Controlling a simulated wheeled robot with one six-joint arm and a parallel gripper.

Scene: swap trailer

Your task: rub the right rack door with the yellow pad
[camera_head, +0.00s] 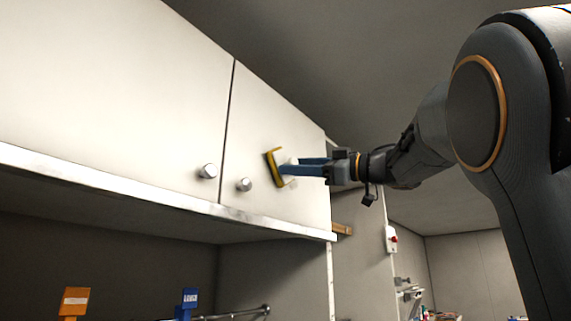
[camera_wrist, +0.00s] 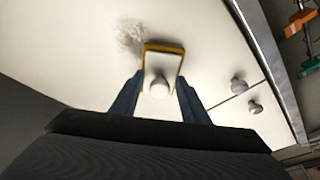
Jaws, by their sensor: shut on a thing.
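The right rack door (camera_head: 287,118) is a white panel with a round metal knob (camera_head: 244,184) near its lower left corner. My gripper (camera_head: 292,168) is shut on the white handle of the yellow pad (camera_head: 273,168). The yellow pad faces the right rack door; whether it touches or is just off the surface I cannot tell. In the wrist view the pad (camera_wrist: 164,47) shows its yellow rim around a white back, between my blue fingers. A dark grey smudge (camera_wrist: 131,36) lies on the door beside the pad's upper left corner. The door under the pad is hidden.
The left rack door (camera_head: 120,85) with its knob (camera_head: 207,171) adjoins at the left. A pale ledge (camera_head: 130,188) runs below both doors. Orange (camera_head: 75,301) and blue (camera_head: 189,298) tagged things stand lower left. A red-buttoned box (camera_head: 391,239) is on the wall.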

